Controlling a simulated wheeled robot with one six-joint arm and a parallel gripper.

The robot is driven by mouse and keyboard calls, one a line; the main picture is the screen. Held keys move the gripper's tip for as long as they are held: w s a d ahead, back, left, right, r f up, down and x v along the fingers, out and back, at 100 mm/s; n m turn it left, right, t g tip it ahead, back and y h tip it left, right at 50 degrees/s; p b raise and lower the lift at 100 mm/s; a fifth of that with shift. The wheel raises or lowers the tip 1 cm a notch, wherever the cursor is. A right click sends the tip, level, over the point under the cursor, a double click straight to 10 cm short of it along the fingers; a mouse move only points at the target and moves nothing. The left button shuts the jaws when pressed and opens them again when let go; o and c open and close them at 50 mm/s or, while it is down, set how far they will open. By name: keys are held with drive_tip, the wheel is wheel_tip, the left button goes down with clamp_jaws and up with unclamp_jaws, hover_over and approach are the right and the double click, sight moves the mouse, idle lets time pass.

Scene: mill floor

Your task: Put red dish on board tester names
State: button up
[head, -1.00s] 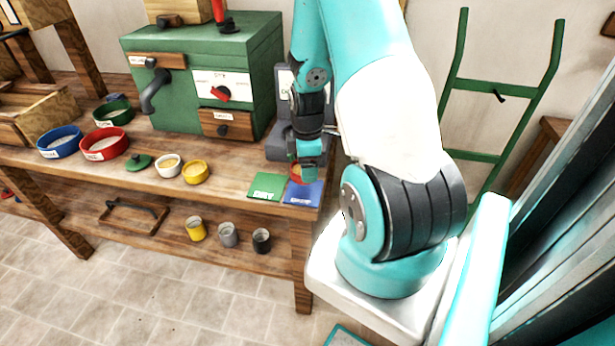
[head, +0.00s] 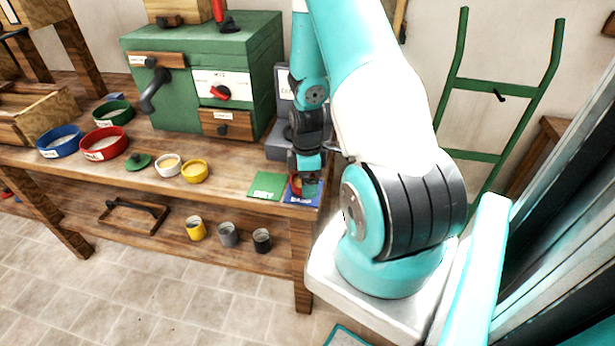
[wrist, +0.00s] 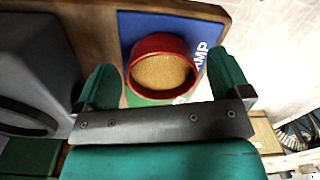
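The red dish (wrist: 161,42) holds tan grain. In the wrist view it stands upright over the blue board (wrist: 137,24), marked DAMP, its lower edge near the adjoining green board. In the head view the dish (head: 294,184) is partly hidden behind my gripper (head: 308,186). The blue board (head: 300,199) and the green board (head: 266,186), marked DRY, lie side by side at the bench's right front corner. My gripper's fingers stand either side of the dish, with a visible gap at the right. The grey tester (head: 284,82) is partly hidden by my arm; its wording is unreadable.
A large red bowl (head: 104,153), a blue bowl (head: 60,152), a white dish (head: 168,173) and a yellow dish (head: 195,172) stand to the left. A green cabinet (head: 185,95) stands behind. Small cups (head: 228,235) are on the lower shelf.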

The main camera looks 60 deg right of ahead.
wheel_tip(320, 180, up, 12)
drive_tip(key=w+a+r+t, duration=0.1)
drive_tip(key=w+a+r, duration=0.15)
drive_tip(key=a, duration=0.35)
drive_tip(key=w+a+r, duration=0.2)
drive_tip(key=a+r, duration=0.2)
drive_tip(key=a, duration=0.2)
drive_tip(key=s+a+r+y, duration=0.1)
drive_tip(key=s+a+r, duration=0.2)
drive_tip(key=a, duration=0.5)
drive_tip(key=s+a+r+y, duration=0.1)
drive_tip(key=s+a+r, duration=0.2)
drive_tip(key=s+a, duration=0.3)
drive_tip(key=s+a+r+m+y, duration=0.1)
drive_tip(key=s+a+r, duration=0.3)
drive_tip(key=a, duration=0.5)
drive_tip(key=shift+s+a+g+y, duration=0.35)
drive_tip(key=shift+s+g+y, duration=0.05)
drive_tip(key=shift+s, duration=0.05)
drive_tip(key=shift+d, duration=0.1)
